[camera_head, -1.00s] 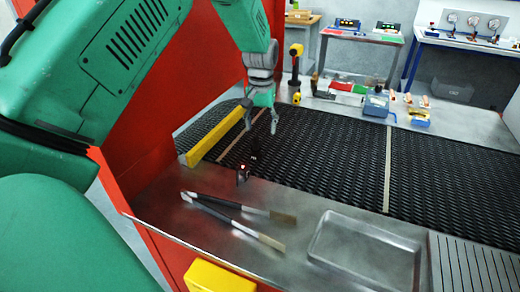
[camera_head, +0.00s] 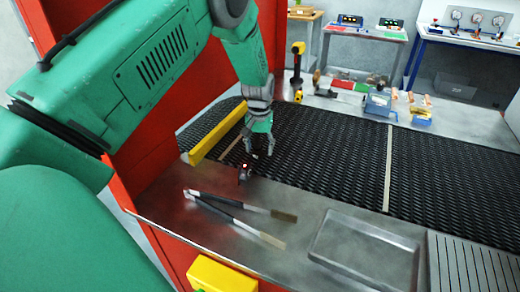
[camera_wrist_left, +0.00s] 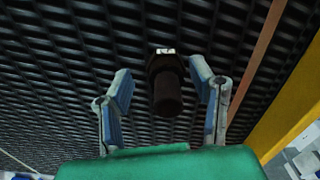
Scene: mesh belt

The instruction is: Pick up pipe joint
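The pipe joint (camera_wrist_left: 166,90) is a dark, stubby cylinder with a wider collar and a small pale mark at one end. In the left wrist view it shows against the black mesh belt (camera_wrist_left: 65,75), between the fingers of my left gripper (camera_wrist_left: 161,72). The fingers are open, with a gap on both sides of it. In the head view my left gripper (camera_head: 260,151) hangs low over the near left part of the belt (camera_head: 320,155), fingers pointing down. I cannot make out the pipe joint clearly there. My right gripper is not in view.
A small dark device with a red light (camera_head: 245,173) stands at the belt's near edge. Tongs (camera_head: 235,215) and a metal tray (camera_head: 365,250) lie on the steel ledge. A yellow rail (camera_head: 215,134) runs along the belt's left side. The belt to the right is clear.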

